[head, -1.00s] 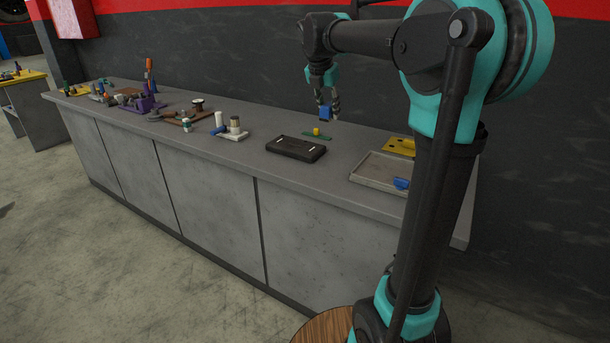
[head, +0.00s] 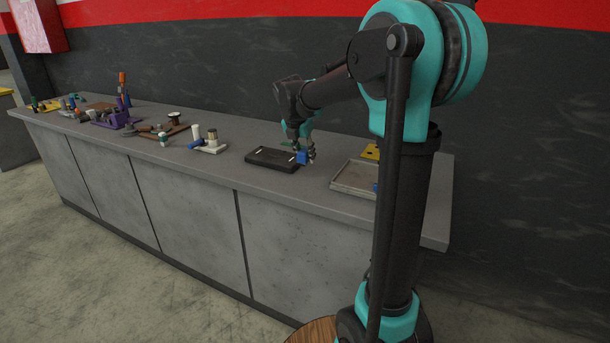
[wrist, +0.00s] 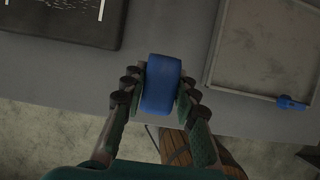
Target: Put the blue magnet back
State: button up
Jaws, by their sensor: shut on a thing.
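My gripper (head: 301,152) is shut on a blue block (head: 303,158), which I take to be the blue magnet, and holds it above the bench near its front edge. In the wrist view the blue magnet (wrist: 161,84) sits between the two fingers. A black tray (head: 272,159) with thin light strips lies just left of the gripper. It also shows at the upper left of the wrist view (wrist: 62,20). A grey shallow tray (head: 340,184) lies to the right. A small blue piece (wrist: 290,103) sits at that tray's edge in the wrist view.
The grey bench (head: 222,172) has bare room between the two trays. A white stand with cylinders (head: 208,146), a purple fixture (head: 115,119) and other small parts stand along the left. A yellow plate (head: 371,152) lies behind the grey tray, partly hidden by my arm.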

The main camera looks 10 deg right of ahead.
aim_at(307, 181)
jog(key=shift+f, duration=3.75)
jog(key=shift+f, duration=0.3)
jog(key=o, duration=1.1)
